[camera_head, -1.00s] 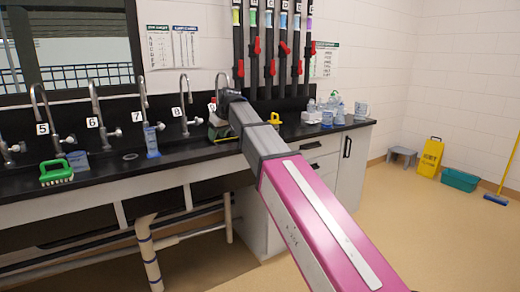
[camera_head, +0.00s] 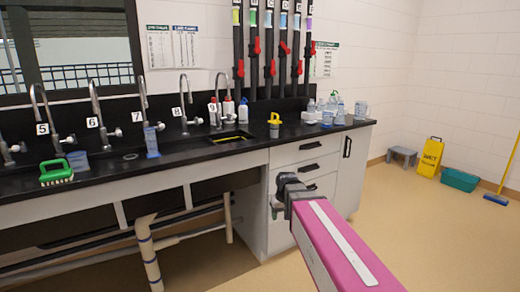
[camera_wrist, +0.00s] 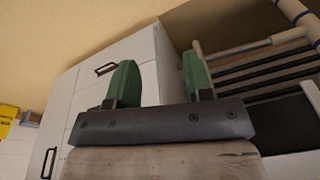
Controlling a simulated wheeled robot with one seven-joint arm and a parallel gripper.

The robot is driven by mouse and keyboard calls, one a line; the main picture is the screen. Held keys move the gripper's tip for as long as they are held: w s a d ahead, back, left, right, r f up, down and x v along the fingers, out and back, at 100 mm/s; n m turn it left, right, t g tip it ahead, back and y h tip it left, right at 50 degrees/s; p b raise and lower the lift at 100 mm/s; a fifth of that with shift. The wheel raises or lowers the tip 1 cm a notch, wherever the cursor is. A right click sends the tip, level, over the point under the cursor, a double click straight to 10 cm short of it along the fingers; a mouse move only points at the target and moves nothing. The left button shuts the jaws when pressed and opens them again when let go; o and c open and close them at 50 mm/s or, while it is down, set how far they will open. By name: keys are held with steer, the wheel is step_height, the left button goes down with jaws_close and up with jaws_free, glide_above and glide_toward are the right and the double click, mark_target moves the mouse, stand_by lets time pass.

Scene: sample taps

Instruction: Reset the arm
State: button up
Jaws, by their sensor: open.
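My arm reaches in from the bottom right of the head view, a pink link ending in a dark grey wrist. My gripper (camera_head: 277,204) is low in front of the white drawer cabinet (camera_head: 302,157), below the counter edge. In the wrist view my gripper (camera_wrist: 158,78) shows two green fingers spread apart with nothing between them. Behind them are the cabinet front and the open space under the counter. From the head view the fingers are small and hard to make out.
The black counter (camera_head: 215,151) carries numbered taps, a green brush (camera_head: 56,173), a yellow-topped item (camera_head: 274,124) and several bottles. White pipes (camera_head: 148,250) run below it. A yellow wet-floor sign (camera_head: 430,157) and teal bin (camera_head: 459,180) stand right. The floor between is clear.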

steer(key=s+d+f+m+g+h, duration=0.1)
steer(key=s+d+f+m, duration=0.2)
steer(key=s+d+f, duration=0.7)
steer(key=shift+s+d+f+g, duration=0.25)
steer(key=shift+s+f, duration=0.2)
steer(key=shift+s, duration=0.7)
steer(key=shift+a, duration=0.15)
